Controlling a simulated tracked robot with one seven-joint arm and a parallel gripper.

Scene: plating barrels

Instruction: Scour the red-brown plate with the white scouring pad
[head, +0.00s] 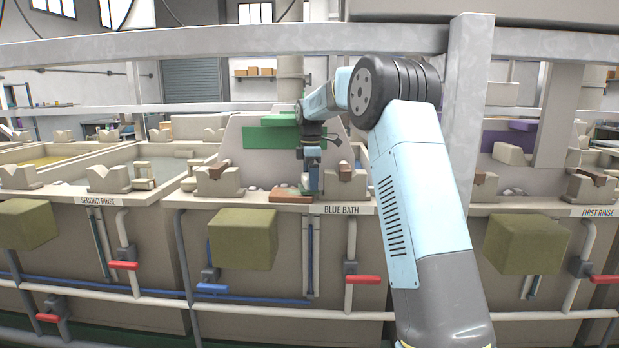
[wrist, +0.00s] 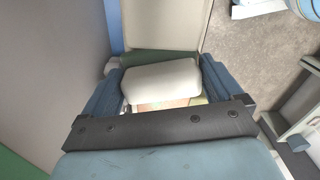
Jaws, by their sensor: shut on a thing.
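The red-brown plate (head: 290,196) lies flat on the rim of the blue bath, just left of the "BLUE BATH" label. My gripper (head: 311,188) points down at the plate's right end. In the wrist view, the white scouring pad (wrist: 160,82) sits between the two blue fingers of my gripper (wrist: 161,70), which is shut on it. Small patches of brown and green show below the pad there. Whether the pad touches the plate cannot be told; the fingers hide the contact in the head view.
Cream V-shaped supports (head: 218,181) stand on the rim left and right of the gripper. A green panel (head: 270,137) is behind it. Below are an olive block (head: 243,239), pipes and a red valve handle (head: 363,280). A grey post (head: 466,110) rises right of my arm.

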